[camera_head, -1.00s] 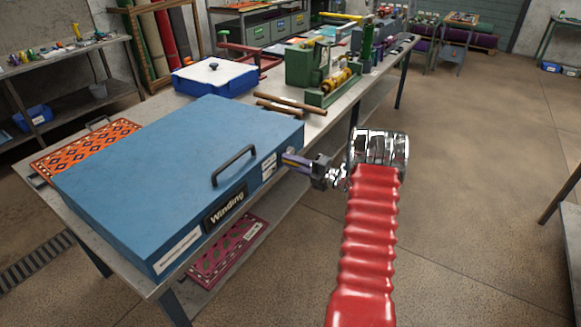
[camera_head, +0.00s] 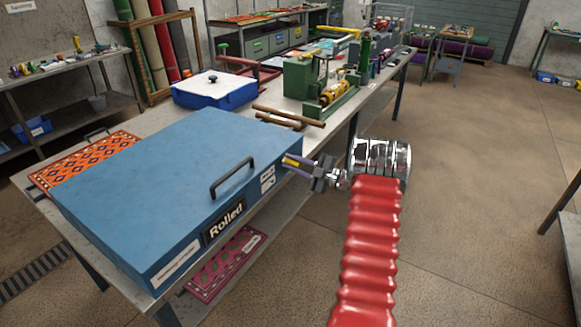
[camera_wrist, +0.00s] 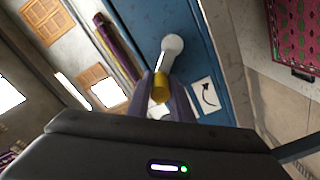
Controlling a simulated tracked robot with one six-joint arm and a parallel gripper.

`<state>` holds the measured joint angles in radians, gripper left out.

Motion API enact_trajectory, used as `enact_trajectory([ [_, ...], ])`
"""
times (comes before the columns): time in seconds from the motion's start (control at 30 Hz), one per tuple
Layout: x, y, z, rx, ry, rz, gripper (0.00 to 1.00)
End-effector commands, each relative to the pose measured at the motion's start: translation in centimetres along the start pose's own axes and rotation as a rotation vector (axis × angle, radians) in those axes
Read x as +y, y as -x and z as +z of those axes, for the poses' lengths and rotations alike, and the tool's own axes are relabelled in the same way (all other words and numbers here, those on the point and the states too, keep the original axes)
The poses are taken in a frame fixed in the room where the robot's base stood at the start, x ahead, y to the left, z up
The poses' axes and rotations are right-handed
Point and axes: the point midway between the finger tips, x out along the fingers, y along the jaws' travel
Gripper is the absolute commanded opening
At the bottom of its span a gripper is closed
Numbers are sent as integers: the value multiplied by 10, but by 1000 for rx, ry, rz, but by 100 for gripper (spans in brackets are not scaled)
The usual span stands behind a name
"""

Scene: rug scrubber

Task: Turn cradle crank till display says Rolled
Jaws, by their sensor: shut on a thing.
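The blue cradle box (camera_head: 180,165) stands on the bench with a carry handle (camera_head: 232,178) on its front. Its dark display (camera_head: 225,219) reads "Rolled". The crank (camera_wrist: 172,44) shows in the wrist view as a pale arm on the blue side, with a yellow grip (camera_wrist: 161,87) at its end. My gripper (camera_head: 292,161) is at the box's right end, and its fingers (camera_wrist: 162,98) are shut around the yellow grip. The crank is mostly hidden in the head view.
A white sheet with a curved arrow (camera_wrist: 206,96) is beside the crank. Brown rods (camera_head: 290,116), a green machine (camera_head: 305,78) and a blue box with a white lid (camera_head: 213,88) stand farther back on the bench. Open floor (camera_head: 470,190) lies to the right.

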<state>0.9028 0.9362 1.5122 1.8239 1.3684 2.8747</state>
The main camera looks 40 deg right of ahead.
Motion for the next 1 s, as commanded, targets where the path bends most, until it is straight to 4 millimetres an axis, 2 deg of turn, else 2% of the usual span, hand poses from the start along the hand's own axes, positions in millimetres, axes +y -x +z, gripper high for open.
enact_trajectory([
  [0.47,3,2,4,-12,-21,5,0],
  [0.5,3,2,4,-12,-21,5,21],
  [0.7,2,2,3,-8,-22,3,35],
  [1.0,1,2,2,-5,-23,1,37],
])
